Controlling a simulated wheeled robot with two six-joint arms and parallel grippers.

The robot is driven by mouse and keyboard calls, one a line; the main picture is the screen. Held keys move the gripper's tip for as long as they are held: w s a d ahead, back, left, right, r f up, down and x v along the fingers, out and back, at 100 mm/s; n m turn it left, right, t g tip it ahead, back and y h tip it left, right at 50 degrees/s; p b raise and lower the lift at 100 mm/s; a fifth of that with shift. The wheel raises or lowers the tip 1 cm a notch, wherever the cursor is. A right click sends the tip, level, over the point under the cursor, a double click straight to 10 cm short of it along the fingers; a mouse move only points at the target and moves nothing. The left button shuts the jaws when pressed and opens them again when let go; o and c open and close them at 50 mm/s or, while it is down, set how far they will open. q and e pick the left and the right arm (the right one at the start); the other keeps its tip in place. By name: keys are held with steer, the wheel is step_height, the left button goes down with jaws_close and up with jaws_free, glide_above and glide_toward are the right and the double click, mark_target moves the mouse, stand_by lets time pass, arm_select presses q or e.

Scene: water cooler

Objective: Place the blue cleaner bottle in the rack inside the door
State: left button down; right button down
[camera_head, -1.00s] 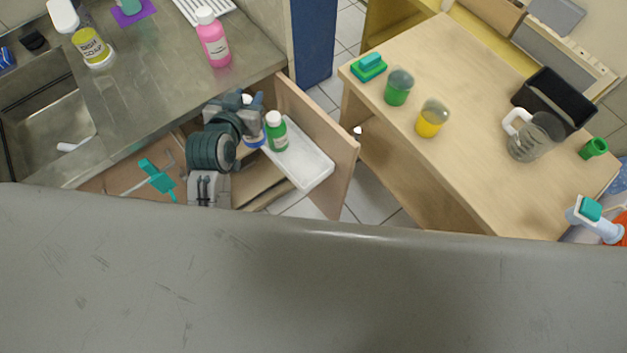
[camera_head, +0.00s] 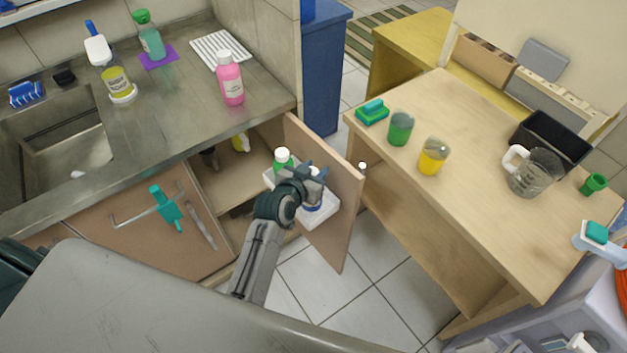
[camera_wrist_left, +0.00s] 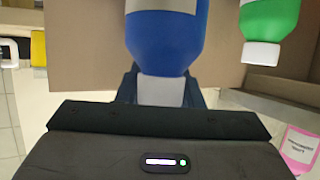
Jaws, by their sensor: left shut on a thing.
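The blue cleaner bottle (camera_wrist_left: 165,38), with a white cap, is held in my left gripper (camera_head: 312,185). In the wrist view its cap end lies between the jaws. In the head view the gripper covers most of it; a bit of blue shows below, over the white rack (camera_head: 329,213) on the inside of the open door (camera_head: 346,225). I cannot tell whether its base touches the rack. A green bottle with a white cap (camera_head: 283,160) stands at the rack's left end, beside my gripper; it also shows in the wrist view (camera_wrist_left: 268,20). My right gripper is out of view.
The open cabinet (camera_head: 225,185) under the counter is to the left, with a yellow item (camera_head: 241,142) inside. A pink bottle (camera_head: 230,80) stands on the counter above. A wooden table (camera_head: 470,200) with cups stands right of the door, with tiled floor between.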

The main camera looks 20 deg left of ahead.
arm_select(q)
steer(key=shift+f, duration=1.9)
steer(key=shift+f, duration=0.1)
steer(key=c, duration=1)
jaws_free()
steer(key=shift+s+r, duration=0.1)
steer(key=shift+r, duration=0.1)
steer(key=b+v, duration=0.1)
steer(key=v, duration=1)
steer(key=shift+s, duration=0.4)
